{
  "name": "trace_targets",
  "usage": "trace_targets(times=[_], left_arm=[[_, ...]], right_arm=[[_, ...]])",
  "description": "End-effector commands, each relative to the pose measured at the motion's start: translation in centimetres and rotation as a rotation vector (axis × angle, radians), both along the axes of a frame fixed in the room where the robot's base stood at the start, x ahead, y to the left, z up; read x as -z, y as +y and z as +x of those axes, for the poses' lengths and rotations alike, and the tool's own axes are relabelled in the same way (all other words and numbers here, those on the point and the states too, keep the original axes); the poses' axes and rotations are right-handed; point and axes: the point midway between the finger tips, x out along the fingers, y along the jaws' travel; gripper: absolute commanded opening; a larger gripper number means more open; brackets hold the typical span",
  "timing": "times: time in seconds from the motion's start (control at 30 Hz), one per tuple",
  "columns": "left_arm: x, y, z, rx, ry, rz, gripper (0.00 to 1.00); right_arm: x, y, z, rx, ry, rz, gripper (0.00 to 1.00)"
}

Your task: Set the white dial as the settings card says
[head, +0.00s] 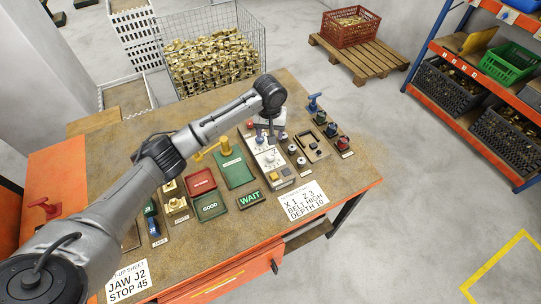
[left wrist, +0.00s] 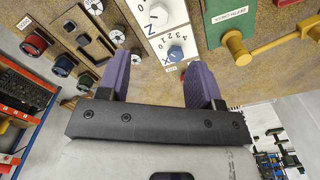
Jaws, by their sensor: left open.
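The white dial (head: 270,157) is on a pale panel (head: 264,163) on the table; it also shows at the top of the left wrist view (left wrist: 158,12), beside the letter Z. A blue dial (left wrist: 175,53) marked X, with a number scale, is on the same panel. The white dial's setting is too small to read. The settings card (head: 303,201) lies at the table's front edge and reads X 1, Z 3, belt high, depth 10. My left gripper (left wrist: 158,65) is open and empty above the panel, its fingers nearer the blue dial. My right gripper is not in view.
A lit WAIT sign (head: 250,199) and a green GOOD tray (head: 210,206) are left of the card. A green board with a yellow lever (head: 226,147) stands left of the panel. Small knobs (head: 301,161) and a slotted board (head: 313,142) are to its right.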

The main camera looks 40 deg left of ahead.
Motion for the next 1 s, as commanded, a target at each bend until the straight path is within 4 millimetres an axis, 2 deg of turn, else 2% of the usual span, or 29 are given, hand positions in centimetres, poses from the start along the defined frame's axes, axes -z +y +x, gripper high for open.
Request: trace_targets(times=[0.17, 0.27, 0.7, 1.0], left_arm=[[0.5, 0.0, 0.0, -0.070, 0.001, 0.002, 0.60], [1.6, 0.0, 0.0, -0.077, 0.003, 0.002, 0.60], [9.5, 0.0, 0.0, -0.073, 0.001, 0.002, 0.60], [12.9, 0.0, 0.0, -0.072, 0.000, 0.003, 0.60]], right_arm=[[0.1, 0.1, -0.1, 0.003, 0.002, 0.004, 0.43], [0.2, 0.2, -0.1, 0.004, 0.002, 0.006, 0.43], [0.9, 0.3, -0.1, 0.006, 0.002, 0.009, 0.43], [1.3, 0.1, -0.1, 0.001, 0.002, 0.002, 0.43]])
